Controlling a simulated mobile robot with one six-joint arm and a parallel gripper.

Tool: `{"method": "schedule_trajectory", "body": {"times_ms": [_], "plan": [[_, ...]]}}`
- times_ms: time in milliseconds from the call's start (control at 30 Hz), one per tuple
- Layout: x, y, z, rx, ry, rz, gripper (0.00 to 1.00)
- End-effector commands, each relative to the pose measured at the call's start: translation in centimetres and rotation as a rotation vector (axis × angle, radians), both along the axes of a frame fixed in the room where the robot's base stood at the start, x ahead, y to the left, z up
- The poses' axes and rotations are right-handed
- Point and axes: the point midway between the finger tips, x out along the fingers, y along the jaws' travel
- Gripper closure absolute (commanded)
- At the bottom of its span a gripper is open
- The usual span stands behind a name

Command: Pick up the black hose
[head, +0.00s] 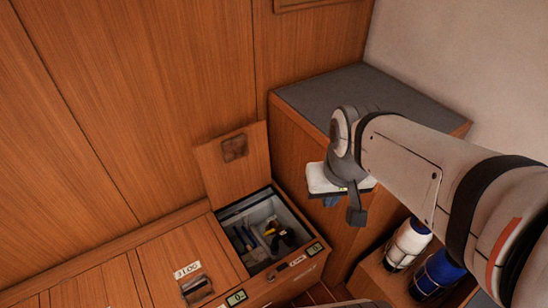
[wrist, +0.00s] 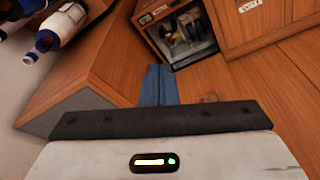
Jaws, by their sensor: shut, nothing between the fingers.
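An open locker compartment (head: 291,212) in the wooden bench holds several small items. A black item (head: 288,238) lies at its right side; it may be the black hose, but it is too small to tell. The compartment also shows at the top of the wrist view (wrist: 156,20), where its contents are blurred. My gripper (head: 331,202) is above and to the right of the compartment in the head view, apart from it. Its blue fingers (wrist: 158,84) are shut together with nothing between them.
The raised wooden lid (head: 222,165) stands open behind the compartment. A closed locker (head: 185,262) is to the left. A grey-topped cabinet (head: 310,92) stands behind my arm. A white bottle (head: 408,243) and a blue bottle (head: 437,275) stand at the lower right.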

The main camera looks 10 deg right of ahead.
Motion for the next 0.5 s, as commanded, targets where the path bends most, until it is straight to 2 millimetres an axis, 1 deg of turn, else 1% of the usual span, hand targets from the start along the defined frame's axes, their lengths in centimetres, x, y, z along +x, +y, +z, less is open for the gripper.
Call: {"method": "schedule_trajectory", "body": {"times_ms": [300,400,467,500], "plan": [[0.0,0.0,0.0,0.0,0.0,0.0,1.0],[0.2,0.0,-0.3,0.002,0.002,-0.005,0.92],[0.8,0.1,-1.1,0.009,0.004,-0.017,0.87],[1.4,0.2,-1.9,0.017,0.006,-0.03,0.84]]}}
